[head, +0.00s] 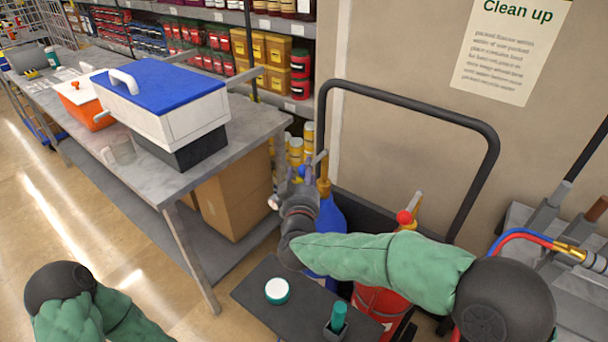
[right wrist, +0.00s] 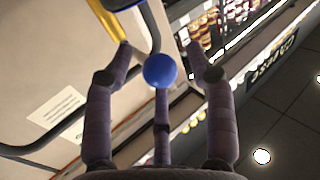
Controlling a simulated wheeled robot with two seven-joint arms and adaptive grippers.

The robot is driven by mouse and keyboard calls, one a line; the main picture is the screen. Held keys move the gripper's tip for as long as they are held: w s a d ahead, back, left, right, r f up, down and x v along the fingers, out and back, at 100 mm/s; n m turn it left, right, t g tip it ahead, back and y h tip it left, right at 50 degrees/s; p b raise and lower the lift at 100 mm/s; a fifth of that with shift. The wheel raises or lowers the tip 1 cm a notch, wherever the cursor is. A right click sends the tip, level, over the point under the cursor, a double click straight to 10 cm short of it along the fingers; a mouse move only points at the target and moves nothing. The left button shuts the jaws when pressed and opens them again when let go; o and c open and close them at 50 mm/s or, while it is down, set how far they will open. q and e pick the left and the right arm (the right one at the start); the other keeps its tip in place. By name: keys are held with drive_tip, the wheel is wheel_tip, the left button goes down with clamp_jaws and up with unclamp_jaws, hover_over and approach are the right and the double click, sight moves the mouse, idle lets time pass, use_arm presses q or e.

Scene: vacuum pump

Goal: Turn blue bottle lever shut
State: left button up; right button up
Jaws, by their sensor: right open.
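The blue bottle (head: 330,215) stands upright at the black cart, partly hidden behind my right arm. Its brass valve (head: 323,188) is on top, beside my right gripper (head: 306,175). In the right wrist view, my right gripper (right wrist: 160,70) has its fingers spread. A round blue knob (right wrist: 158,70) shows between them; I cannot tell whether any finger touches it. A yellow brass part (right wrist: 108,22) is at upper left, near the left fingertip. The lever's exact angle is unclear. My left gripper is out of view; only part of that arm shows at lower left.
A red bottle (head: 378,303) with a red knob (head: 404,217) stands right of the blue one. The cart's black handle (head: 490,150) arches behind. A grey table (head: 150,185) with a blue-lidded cooler (head: 165,100) stands left. A black shelf (head: 300,310) lies below.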

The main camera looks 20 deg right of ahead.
drive_tip(key=shift+x, duration=0.75)
clamp_jaws()
